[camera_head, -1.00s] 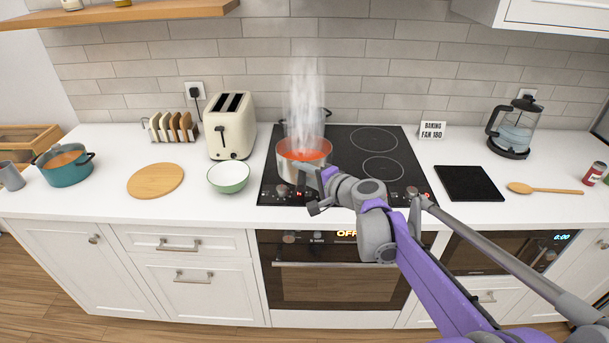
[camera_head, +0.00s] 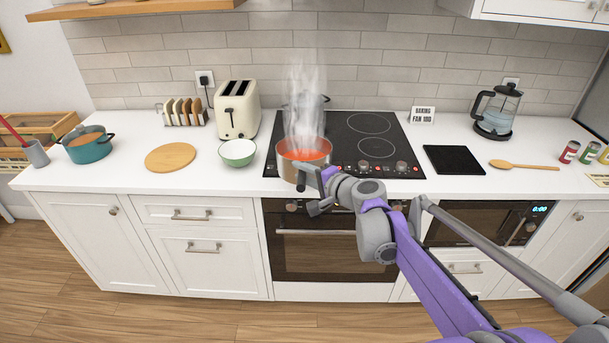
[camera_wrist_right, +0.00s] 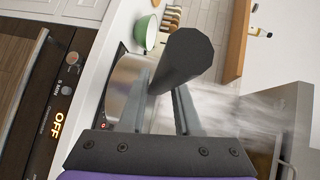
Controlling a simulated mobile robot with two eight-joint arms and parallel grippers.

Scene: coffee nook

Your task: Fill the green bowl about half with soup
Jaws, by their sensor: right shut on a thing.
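The green bowl (camera_head: 238,153), white inside and apparently empty, stands on the counter left of the hob. It also shows in the right wrist view (camera_wrist_right: 147,32). A steel saucepan (camera_head: 289,172) holds steaming orange-red soup (camera_head: 304,155). It is upright at the hob's front left, overlapping the front edge in the picture; I cannot tell whether it touches the hob. My right gripper (camera_head: 314,183) is shut on the saucepan's dark handle, whose end (camera_wrist_right: 185,60) fills the middle of the right wrist view. My left gripper is not in view.
A toaster (camera_head: 238,110) stands behind the bowl. A round wooden board (camera_head: 170,157) and a teal pot (camera_head: 88,147) are to the left. Counter between bowl and hob is narrow.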

